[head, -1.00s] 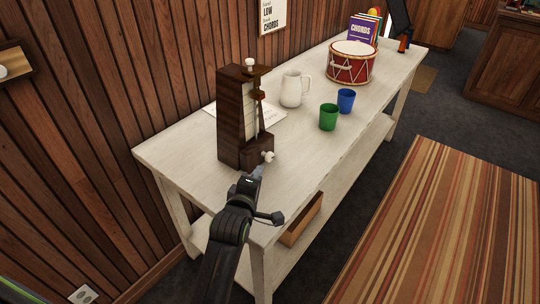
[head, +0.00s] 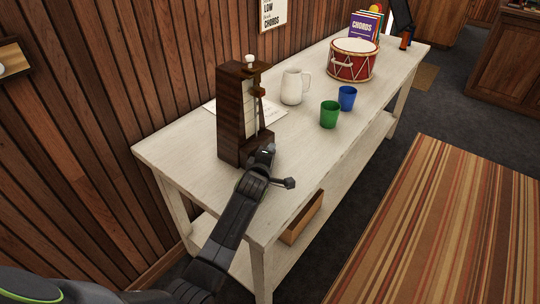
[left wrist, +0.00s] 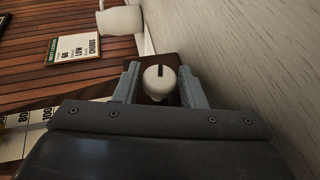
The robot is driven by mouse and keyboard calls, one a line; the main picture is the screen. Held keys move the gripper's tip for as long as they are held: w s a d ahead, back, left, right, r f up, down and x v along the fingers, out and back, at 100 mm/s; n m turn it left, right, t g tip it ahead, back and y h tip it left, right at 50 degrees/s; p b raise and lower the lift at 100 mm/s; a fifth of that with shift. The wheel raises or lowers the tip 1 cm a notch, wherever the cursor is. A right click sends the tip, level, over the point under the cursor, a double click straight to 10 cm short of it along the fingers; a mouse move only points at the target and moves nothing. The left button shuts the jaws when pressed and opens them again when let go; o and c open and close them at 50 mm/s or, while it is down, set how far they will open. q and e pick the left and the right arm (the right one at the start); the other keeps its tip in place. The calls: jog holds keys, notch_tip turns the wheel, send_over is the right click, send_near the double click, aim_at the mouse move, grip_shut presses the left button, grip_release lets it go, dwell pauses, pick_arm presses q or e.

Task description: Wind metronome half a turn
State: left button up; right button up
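The metronome (head: 232,112) is a tall dark wooden case standing upright near the front left of the white table, with a pale scale and a white knob on top. In the left wrist view its white winding key (left wrist: 160,82), with a dark slot, sits between the two fingers of my left gripper (left wrist: 160,86). The fingers are apart, with a small gap on each side of the key. In the head view my left gripper (head: 266,152) is at the metronome's lower front and hides the key. My right gripper is not in view.
On the white table (head: 180,152) are a white pitcher (head: 295,87), a green cup (head: 329,114), a blue cup (head: 347,98), a red drum (head: 352,60) and books (head: 364,26). A paper sheet (head: 270,114) lies behind the metronome. The table's front right is clear.

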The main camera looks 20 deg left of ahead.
pick_arm(q)
jog(key=shift+w, duration=0.25)
